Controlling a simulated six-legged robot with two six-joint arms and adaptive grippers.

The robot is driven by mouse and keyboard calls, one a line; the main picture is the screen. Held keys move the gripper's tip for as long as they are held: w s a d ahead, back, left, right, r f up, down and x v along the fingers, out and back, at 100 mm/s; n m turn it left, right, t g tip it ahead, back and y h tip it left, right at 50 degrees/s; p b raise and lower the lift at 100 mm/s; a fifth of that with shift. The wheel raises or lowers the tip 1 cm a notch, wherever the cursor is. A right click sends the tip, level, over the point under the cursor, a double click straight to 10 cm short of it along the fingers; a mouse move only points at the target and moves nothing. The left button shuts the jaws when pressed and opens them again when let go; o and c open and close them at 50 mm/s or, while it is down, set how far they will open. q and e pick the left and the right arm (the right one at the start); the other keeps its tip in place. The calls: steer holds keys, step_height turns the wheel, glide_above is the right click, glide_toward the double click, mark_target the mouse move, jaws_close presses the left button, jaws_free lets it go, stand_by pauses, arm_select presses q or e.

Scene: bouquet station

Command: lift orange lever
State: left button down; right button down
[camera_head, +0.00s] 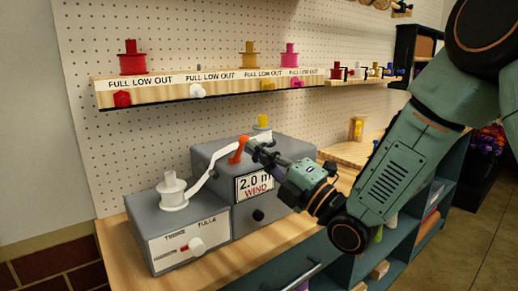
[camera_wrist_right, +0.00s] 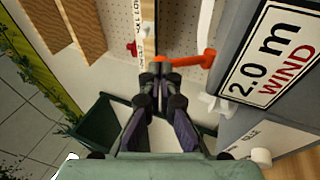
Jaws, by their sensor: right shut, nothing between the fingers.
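The orange lever (camera_head: 238,151) is on the grey box (camera_head: 206,158) with the "2.0 m WIND" sign (camera_head: 257,188). In the head view its upper end is beside the fingertips of my right gripper (camera_head: 252,148). In the right wrist view the lever (camera_wrist_right: 196,60) runs sideways just beyond the tips of my right gripper (camera_wrist_right: 157,75), which are together and empty. One lever end is partly hidden behind the tips. I cannot tell whether they touch it. My left gripper is in neither view.
A white ribbon (camera_head: 202,180) runs from the white spool (camera_head: 172,192) on the lower grey box (camera_head: 166,228) towards the lever. A black knob (camera_head: 258,214) sits below the sign. The spool shelf (camera_head: 215,84) is above, on the pegboard.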

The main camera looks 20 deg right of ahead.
steer(key=w+r+g+h+p, duration=0.1)
steer(key=g+p, duration=0.1)
steer(key=p, duration=0.5)
steer(key=w+a+r+m+g+h+p, duration=0.1)
steer(key=w+r+g+h+p, duration=0.1)
steer(key=p, duration=0.4)
steer(key=w+r+g+h+p, duration=0.1)
steer(key=w+g+h+p, duration=0.1)
steer(key=g+p, duration=0.2)
steer(key=shift+a+r+m+p, duration=0.4)
steer(key=shift+p, duration=1.4)
steer(key=shift+w+p, duration=0.15)
steer(key=shift+p, duration=0.2)
steer(key=shift+w+a+f+g, duration=0.1)
steer(key=shift+f+g, duration=0.2)
steer(key=shift+f, duration=0.05)
steer(key=shift+r, duration=0.1)
steer(key=shift+r+p, duration=0.45)
steer(key=shift+r, duration=0.35)
steer(key=shift+r, duration=0.1)
